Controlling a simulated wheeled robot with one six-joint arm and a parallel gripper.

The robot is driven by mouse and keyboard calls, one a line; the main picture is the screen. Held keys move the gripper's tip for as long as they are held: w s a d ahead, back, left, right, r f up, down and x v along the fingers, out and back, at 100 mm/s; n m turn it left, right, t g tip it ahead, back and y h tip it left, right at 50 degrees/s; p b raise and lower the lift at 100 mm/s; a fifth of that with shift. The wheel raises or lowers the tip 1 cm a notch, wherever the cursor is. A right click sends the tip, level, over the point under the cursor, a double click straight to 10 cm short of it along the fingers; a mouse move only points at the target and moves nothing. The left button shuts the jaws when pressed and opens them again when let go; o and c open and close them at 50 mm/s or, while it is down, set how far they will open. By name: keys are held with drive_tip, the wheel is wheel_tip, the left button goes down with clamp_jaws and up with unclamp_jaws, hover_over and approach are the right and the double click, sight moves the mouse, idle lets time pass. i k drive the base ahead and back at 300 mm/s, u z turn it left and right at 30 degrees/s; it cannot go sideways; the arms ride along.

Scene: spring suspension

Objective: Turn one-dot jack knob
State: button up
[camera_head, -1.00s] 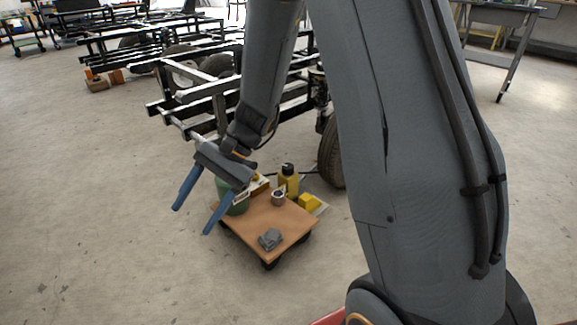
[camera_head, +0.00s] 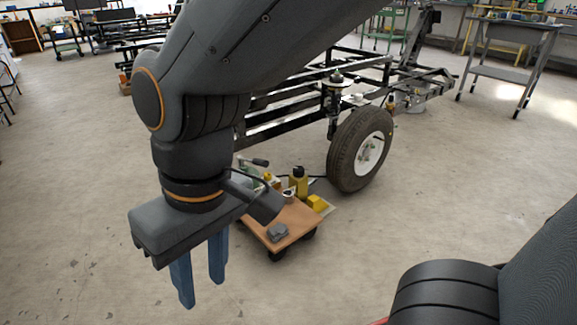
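I cannot make out a jack knob marked with one dot in this view. A black vehicle frame (camera_head: 292,112) stands behind my arm, with a wheel (camera_head: 360,148) at its near right corner. My gripper (camera_head: 202,290) hangs to the left of a low wooden dolly (camera_head: 292,221), its two blue fingers pointing down. The fingers are apart with nothing visible between them. My arm hides much of the left part of the frame and the dolly's left side.
The dolly carries a yellow bottle (camera_head: 299,181), a yellow block (camera_head: 317,202) and a grey cloth-like item (camera_head: 278,232). A grey table (camera_head: 511,50) stands at the back right. The floor is open at the left and between dolly and table.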

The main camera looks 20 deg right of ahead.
sight(298, 171)
drive_tip(key=z, duration=0.9)
drive_tip(key=i, duration=1.55)
drive_tip(key=u, duration=0.85)
